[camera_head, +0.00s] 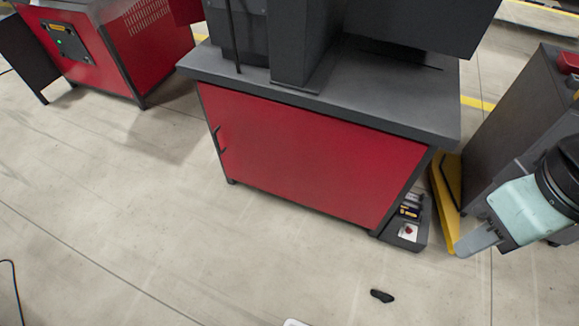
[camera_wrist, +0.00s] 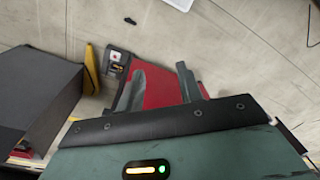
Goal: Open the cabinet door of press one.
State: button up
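The press cabinet (camera_head: 310,150) has a dark grey top and a red front door (camera_head: 320,155). The door looks closed, flush in its dark frame. A small dark handle (camera_head: 219,140) sits at the door's left edge. My gripper (camera_head: 470,243) is at the right of the head view, to the right of the cabinet and well away from the handle. In the wrist view my gripper (camera_wrist: 160,78) has its two fingers apart with nothing between them; a red surface (camera_wrist: 163,88) shows behind. I cannot read a number on the press.
A grey bin (camera_head: 409,240) with small items stands against the cabinet's right side. A yellow frame (camera_head: 446,205) and a grey cabinet (camera_head: 520,115) stand further right. A black object (camera_head: 382,296) lies on the floor. Another red machine (camera_head: 150,45) is at upper left. The floor before the door is clear.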

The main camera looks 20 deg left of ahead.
aim_at(344, 169)
jog(key=i+j, duration=0.15)
jog(key=j, duration=0.25)
jog(key=i+j, duration=0.2)
jog(key=j, duration=0.25)
jog(key=i+j+u, duration=0.1)
jog(key=j, duration=0.3)
jog(key=i+j, duration=0.25)
jog(key=j, duration=0.15)
jog(key=i+j, duration=0.2)
jog(key=j, duration=0.2)
